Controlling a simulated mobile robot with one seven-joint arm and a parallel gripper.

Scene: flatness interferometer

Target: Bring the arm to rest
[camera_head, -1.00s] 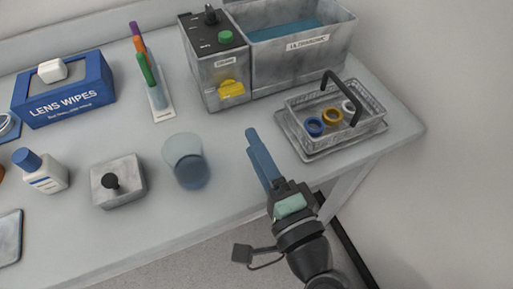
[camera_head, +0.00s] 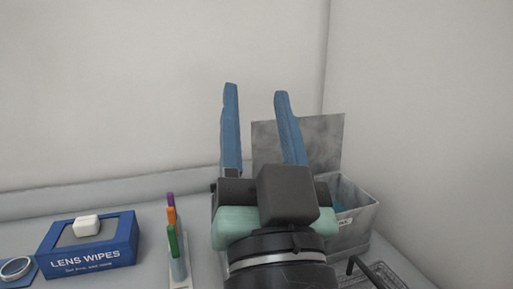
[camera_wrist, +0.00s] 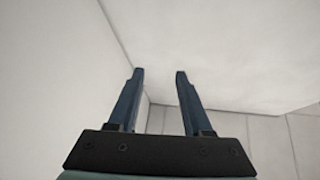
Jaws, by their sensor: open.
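My gripper (camera_head: 258,95) is raised high in front of the head camera, its two blue fingers pointing up and standing apart with nothing between them. In the wrist view my gripper (camera_wrist: 158,75) is also open and empty, with only bare walls and what looks like the ceiling beyond it. In the head view the gripper body and wrist hide much of the metal bath unit behind them.
On the bench are a blue lens wipes box (camera_head: 88,247), a holder (camera_head: 178,268) with coloured pens, and the partly hidden bath tank (camera_head: 358,225). A wire basket (camera_head: 385,276) shows at the lower right. Walls stand behind and to the right.

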